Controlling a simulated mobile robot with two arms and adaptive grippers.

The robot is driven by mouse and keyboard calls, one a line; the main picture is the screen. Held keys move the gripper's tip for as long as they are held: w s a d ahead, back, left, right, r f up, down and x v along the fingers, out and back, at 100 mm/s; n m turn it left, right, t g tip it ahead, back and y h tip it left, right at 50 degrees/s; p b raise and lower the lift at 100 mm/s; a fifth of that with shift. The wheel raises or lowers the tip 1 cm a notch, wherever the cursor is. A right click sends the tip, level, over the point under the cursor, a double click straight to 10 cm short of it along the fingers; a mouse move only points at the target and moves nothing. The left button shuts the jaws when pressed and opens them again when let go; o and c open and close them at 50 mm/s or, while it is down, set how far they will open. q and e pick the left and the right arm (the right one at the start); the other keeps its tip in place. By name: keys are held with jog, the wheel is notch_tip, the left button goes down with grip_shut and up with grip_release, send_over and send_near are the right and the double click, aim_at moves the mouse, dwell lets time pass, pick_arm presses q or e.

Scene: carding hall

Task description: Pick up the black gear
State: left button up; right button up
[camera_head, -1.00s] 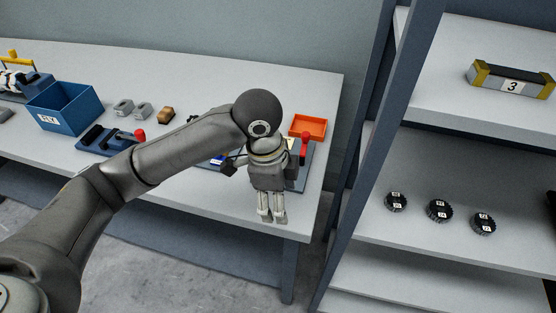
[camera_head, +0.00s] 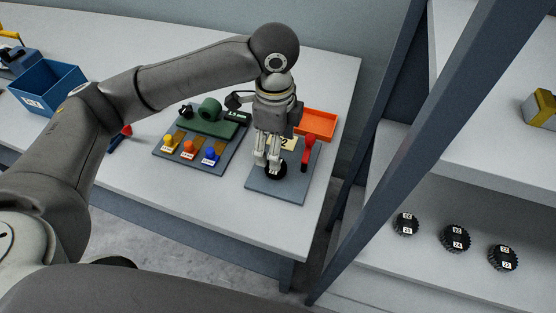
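A round black gear (camera_head: 277,172) lies on a grey plate (camera_head: 262,187) near the right end of the table. My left gripper (camera_head: 267,166) points down right over it. Its two pale fingertips stand slightly apart at the gear and hide part of it. I cannot tell whether they touch or grip it. More black gears with white labels stand in a row on the rack shelf at the right: one at the left (camera_head: 406,223), one in the middle (camera_head: 455,238) and one at the right (camera_head: 502,257). My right gripper is not in view.
A red-handled part (camera_head: 308,151) stands on the plate close to the gripper. An orange tray (camera_head: 318,122) lies behind it. A board with coloured knobs and a green part (camera_head: 207,122) is to the left. A dark rack post (camera_head: 413,120) rises between table and shelves.

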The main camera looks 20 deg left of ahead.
pick_arm(q)
jog(key=shift+s+f, duration=0.25)
jog(key=shift+f, duration=1.15)
jog(key=f, duration=0.2)
jog(key=w+f+p, duration=0.1)
jog(key=f, duration=0.2)
jog(key=shift+a+f, duration=0.15)
jog(key=c, duration=1.2)
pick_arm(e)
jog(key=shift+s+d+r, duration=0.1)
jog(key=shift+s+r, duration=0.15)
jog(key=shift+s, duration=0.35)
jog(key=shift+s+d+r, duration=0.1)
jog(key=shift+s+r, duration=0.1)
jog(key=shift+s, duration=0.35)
